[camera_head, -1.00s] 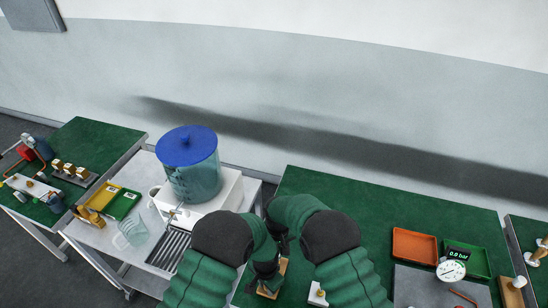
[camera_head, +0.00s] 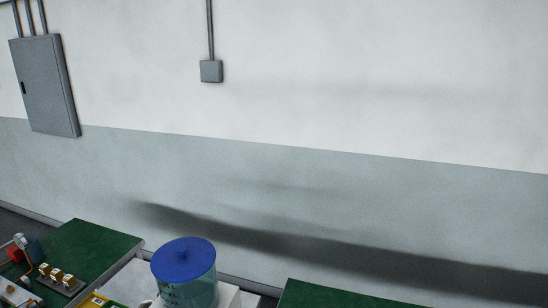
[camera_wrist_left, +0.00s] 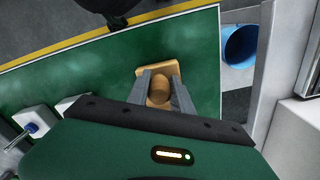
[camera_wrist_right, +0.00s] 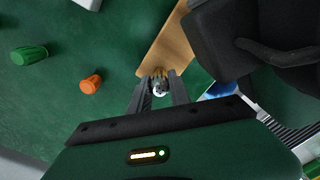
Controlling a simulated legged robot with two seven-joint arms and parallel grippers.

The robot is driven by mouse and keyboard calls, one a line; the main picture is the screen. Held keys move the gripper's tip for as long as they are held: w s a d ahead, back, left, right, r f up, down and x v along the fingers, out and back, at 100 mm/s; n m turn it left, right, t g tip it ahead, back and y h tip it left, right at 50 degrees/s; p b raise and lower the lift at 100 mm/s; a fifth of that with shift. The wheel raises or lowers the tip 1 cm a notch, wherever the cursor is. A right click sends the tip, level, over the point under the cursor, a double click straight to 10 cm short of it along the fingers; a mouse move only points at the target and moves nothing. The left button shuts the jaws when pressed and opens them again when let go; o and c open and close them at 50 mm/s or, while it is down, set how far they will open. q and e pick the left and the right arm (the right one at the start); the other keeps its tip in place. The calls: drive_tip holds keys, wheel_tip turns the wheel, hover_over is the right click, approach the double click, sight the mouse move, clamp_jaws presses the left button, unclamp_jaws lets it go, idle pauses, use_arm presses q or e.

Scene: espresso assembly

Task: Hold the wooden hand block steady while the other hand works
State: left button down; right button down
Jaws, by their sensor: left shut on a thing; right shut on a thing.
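The wooden hand block (camera_wrist_left: 158,94) shows in the left wrist view as a rounded wooden piece, with a flat wooden plate (camera_wrist_left: 155,70) at its far end. My left gripper (camera_wrist_left: 158,78) is shut on the block, one finger on each side. In the right wrist view my right gripper (camera_wrist_right: 159,78) is shut on a small metallic fitting (camera_wrist_right: 159,89), pale at its near end, at the end of a wooden board (camera_wrist_right: 165,48). Whether this board is part of the same block cannot be told. The head view shows neither gripper.
In the right wrist view, a green piece (camera_wrist_right: 29,55) and an orange piece (camera_wrist_right: 91,84) lie on the green top. A blue round container (camera_wrist_left: 240,46) stands beyond the green table's edge. The head view shows a blue-lidded tank (camera_head: 184,270) and a grey wall box (camera_head: 45,85).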

drive_tip(key=c, duration=1.2)
unclamp_jaws()
wheel_tip(320, 180, up, 12)
drive_tip(key=shift+f, duration=0.1)
drive_tip(key=shift+c, duration=0.7)
drive_tip(key=shift+s+f, duration=0.1)
drive_tip(key=shift+f, duration=1.05)
wheel_tip(320, 180, down, 10)
drive_tip(key=shift+r, duration=0.2)
drive_tip(key=shift+c, duration=0.3)
